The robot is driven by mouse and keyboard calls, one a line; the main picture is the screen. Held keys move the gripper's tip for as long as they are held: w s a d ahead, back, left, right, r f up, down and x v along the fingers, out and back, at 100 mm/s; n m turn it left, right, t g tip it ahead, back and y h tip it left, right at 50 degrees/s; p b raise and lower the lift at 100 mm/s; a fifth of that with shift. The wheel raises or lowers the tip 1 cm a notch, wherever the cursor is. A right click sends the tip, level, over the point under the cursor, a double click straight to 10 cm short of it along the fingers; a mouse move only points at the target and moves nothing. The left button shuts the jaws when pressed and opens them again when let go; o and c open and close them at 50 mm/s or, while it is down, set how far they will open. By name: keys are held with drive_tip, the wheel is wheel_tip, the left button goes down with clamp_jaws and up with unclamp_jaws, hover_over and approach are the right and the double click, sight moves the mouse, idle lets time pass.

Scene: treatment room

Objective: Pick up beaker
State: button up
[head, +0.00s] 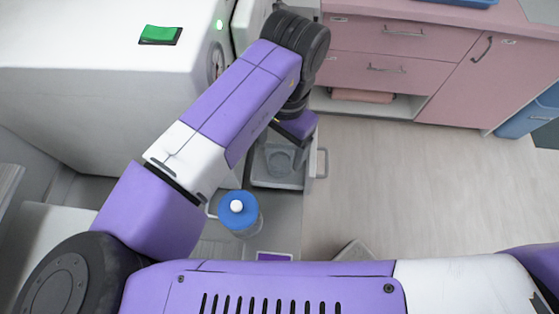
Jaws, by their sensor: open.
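A clear round vessel that looks like the beaker (278,161) stands in a small grey tray (275,184) near the middle of the head view. Its outline is faint, and my arm covers part of the area above it. My gripper (300,154) is at the end of my purple and white arm, just right of the vessel in the picture. It is open, and its fingers are small and partly hidden by my wrist. Nothing shows between them. I cannot tell whether it touches the vessel or how high above the tray it is.
A blue-capped clear bottle (238,214) stands nearer, on the same grey surface. A white machine (90,75) with a green item (160,35) on top fills the left. Pink drawers (400,45) stand at the back. A blue bin (525,118) is far right. Light floor (430,190) is clear.

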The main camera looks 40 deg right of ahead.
sight(279, 156)
wheel_tip(279, 156, down, 4)
drive_tip(key=b, duration=0.3)
drive_tip(key=shift+a, duration=0.15)
drive_tip(key=shift+r, duration=0.1)
drive_tip(key=shift+s, duration=0.1)
drive_tip(key=c, duration=1.5)
drive_tip(key=shift+r, duration=0.15)
